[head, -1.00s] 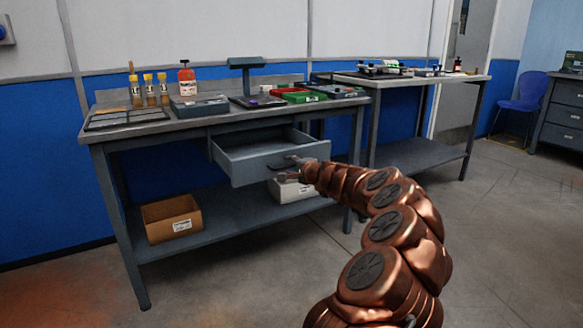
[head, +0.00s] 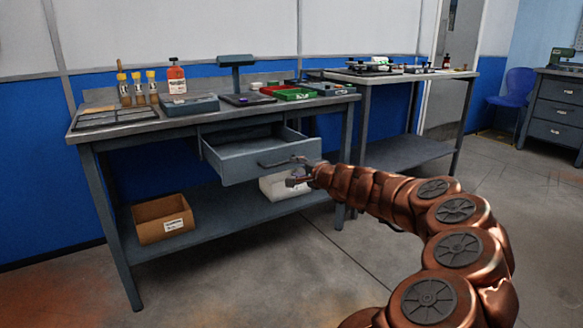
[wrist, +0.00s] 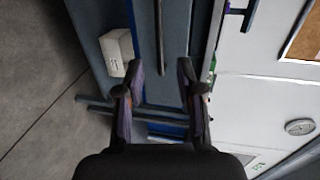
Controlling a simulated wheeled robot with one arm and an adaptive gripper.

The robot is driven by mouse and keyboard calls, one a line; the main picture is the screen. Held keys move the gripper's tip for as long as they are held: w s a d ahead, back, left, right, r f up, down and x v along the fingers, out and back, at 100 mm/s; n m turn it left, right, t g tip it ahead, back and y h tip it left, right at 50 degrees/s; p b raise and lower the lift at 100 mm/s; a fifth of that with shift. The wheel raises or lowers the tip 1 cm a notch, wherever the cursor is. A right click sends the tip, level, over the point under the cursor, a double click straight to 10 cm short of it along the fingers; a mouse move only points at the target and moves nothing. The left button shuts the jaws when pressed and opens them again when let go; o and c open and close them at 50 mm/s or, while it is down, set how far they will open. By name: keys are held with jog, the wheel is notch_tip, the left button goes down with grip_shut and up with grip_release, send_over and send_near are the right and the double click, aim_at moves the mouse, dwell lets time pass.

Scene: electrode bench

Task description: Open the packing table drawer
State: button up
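The packing table (head: 100,137) has a grey drawer (head: 240,165) under its top. The drawer is pulled well out and its inside shows in the head view. Its dark bar handle (head: 276,164) runs across the front and also shows as a long bar in the wrist view (wrist: 160,35). My gripper (head: 297,172) is just in front of the right part of the drawer front. In the wrist view my gripper (wrist: 155,78) has its two fingers spread with nothing between them, and the handle lies beyond the fingertips.
A cardboard box (head: 163,218) and a white box (head: 283,187) stand on the lower shelf. Bottles, trays and a scale-like stand (head: 236,70) are on the tabletop. A second table (head: 400,150) stands to the right. Floor in front is clear.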

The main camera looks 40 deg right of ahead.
jog(key=shift+v, duration=1.15)
